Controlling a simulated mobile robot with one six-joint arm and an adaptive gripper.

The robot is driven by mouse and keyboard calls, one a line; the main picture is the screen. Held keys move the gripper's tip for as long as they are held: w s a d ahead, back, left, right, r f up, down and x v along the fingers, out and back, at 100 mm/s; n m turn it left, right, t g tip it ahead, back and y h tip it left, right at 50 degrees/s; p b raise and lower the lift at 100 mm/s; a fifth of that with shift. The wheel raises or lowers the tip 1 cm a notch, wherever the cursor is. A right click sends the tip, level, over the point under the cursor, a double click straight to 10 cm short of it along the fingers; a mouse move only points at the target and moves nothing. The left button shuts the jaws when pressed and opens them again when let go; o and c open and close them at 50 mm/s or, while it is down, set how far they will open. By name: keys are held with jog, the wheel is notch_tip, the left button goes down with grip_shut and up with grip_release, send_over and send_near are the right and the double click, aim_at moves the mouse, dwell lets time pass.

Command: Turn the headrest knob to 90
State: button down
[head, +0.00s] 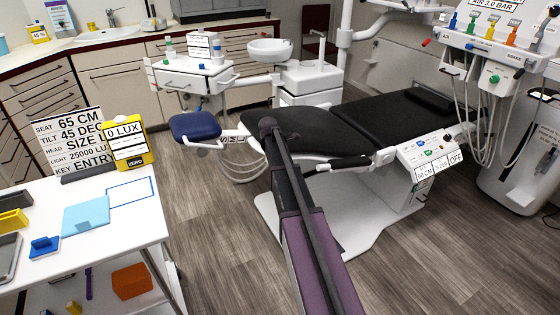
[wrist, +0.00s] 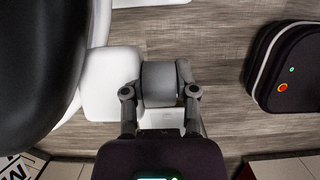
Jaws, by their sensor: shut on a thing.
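In the wrist view my gripper (wrist: 159,94) is closed around a dark grey cylindrical knob (wrist: 158,78), with one finger on each side. The knob sits beside a white bracket (wrist: 112,85) near the black chair pad (wrist: 38,60). No angle marking on the knob can be read. In the head view my arm reaches to the head end of the black chair, and my fingers and the knob cannot be made out there.
The black chair seat (head: 400,110) lies right of my arm, with a control box (head: 430,160) reading OFF. A white cart (head: 120,225) at left carries a settings card (head: 72,140) and a yellow 0 LUX meter (head: 127,140). Open wooden floor lies between cart and chair.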

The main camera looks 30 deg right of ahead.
jog(key=shift+d+f+y, duration=0.1)
jog(key=shift+d+y, duration=0.05)
jog(key=shift+y, duration=1.35)
jog(key=shift+c, duration=2)
grip_release()
jog(key=shift+h, duration=0.3)
